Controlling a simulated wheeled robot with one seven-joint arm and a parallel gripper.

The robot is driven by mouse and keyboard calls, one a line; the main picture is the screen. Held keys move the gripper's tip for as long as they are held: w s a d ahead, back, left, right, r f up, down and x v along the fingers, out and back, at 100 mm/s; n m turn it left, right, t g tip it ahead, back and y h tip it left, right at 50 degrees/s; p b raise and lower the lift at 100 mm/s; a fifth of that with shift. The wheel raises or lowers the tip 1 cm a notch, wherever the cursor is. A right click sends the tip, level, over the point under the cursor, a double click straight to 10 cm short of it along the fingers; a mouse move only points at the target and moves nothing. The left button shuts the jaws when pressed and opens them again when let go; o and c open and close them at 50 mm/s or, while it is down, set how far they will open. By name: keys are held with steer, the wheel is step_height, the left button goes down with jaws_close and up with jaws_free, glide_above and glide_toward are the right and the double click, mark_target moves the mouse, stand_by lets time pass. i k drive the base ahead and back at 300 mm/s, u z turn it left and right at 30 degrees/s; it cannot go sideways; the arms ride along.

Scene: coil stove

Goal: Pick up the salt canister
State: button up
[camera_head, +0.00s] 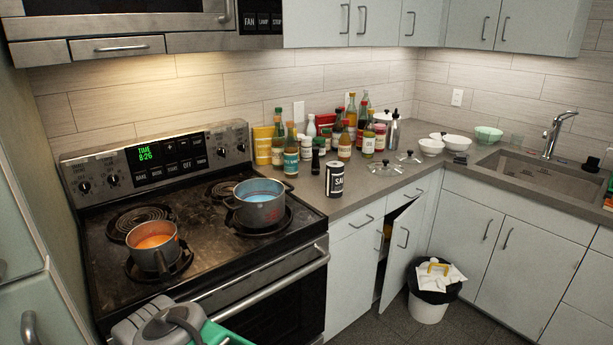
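The salt canister (334,179) is a dark cylinder with a white label reading "SAL". It stands upright on the grey counter (366,202), near its front edge and just right of the stove. Nothing touches it from my side. A grey and green part of my arm shows at the bottom left, in front of the stove and well away from the canister. No gripper fingers can be made out.
A blue-filled pot (259,205) and an orange-filled pot (153,247) sit on the stove (195,235). Several bottles (345,140) crowd behind the canister. Glass lids (386,169) lie to its right. A cabinet door (402,250) hangs ajar below, beside a trash bin (430,305).

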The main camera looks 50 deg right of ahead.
mark_target(335, 170)
steer(key=z, duration=1.95)
